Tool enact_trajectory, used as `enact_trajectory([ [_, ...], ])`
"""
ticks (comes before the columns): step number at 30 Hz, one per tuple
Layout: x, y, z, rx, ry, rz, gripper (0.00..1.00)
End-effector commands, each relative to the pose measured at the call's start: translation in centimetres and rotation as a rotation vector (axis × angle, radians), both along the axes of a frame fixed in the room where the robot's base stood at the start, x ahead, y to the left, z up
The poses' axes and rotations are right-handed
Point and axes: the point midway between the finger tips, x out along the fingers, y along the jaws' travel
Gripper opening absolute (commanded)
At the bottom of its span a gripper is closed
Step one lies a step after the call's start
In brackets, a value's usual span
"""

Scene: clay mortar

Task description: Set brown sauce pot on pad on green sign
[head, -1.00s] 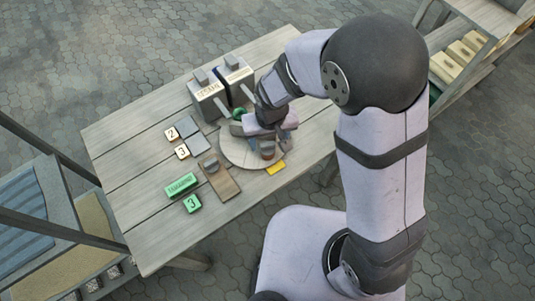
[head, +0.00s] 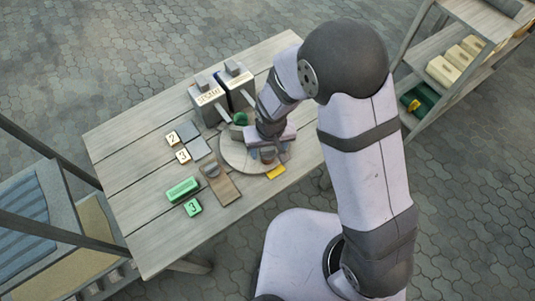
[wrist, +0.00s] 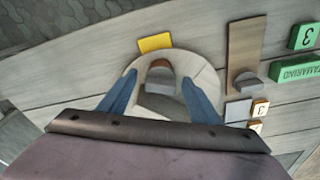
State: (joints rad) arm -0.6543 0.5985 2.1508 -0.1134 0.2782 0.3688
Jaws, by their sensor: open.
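The brown sauce pot (head: 267,153) is on the round pale board, partly hidden by my gripper in the head view. In the wrist view a brown rounded top with a grey part (wrist: 160,64) shows between the fingers. My gripper (wrist: 159,80) is open, one blue finger on each side of it; contact cannot be told. Grey pads (head: 197,148) lie next to pale tiles marked 2 and 3. No pad is visible on the green sign.
Two boxes with handles, one marked SESAME (head: 209,97), stand behind. A yellow tile (head: 275,172) lies at the board's front.

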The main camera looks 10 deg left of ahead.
Motion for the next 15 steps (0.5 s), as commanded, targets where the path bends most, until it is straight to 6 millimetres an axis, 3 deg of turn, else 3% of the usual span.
enact_trajectory([
  [9,0.4,0.3,-2.8,-0.001,0.001,0.000,0.58],
  [15,0.5,0.3,-3.3,0.000,-0.001,0.000,0.58],
])
